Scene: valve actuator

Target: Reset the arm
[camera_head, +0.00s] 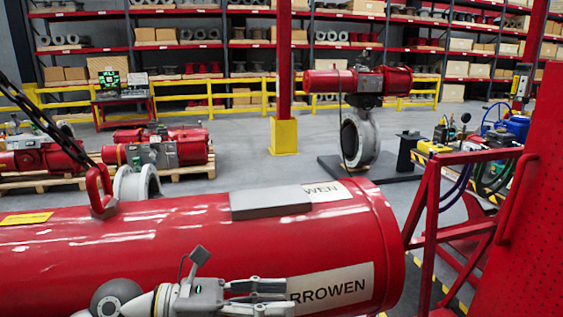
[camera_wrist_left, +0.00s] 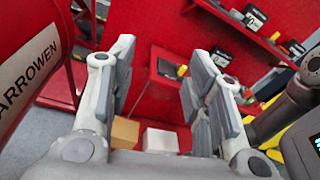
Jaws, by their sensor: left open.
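My left gripper (camera_head: 286,296) is in front of the large red actuator cylinder (camera_head: 180,235) at the bottom of the head view, its fingers pointing right beside the white "RROWEN" label. In the left wrist view my left gripper (camera_wrist_left: 160,70) is open, with two grey padded fingers apart and nothing between them. The red cylinder (camera_wrist_left: 22,62) with its label shows at the left edge there. My right gripper is not in view.
A red perforated panel (camera_head: 525,200) and red frame stand at the right. A red shelf (camera_wrist_left: 240,32) with dark tools lies beyond the fingers, with boxes (camera_wrist_left: 160,139) below. A chain and red lifting handle (camera_head: 101,190) are on the cylinder's left. A valve (camera_head: 360,138) stands behind.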

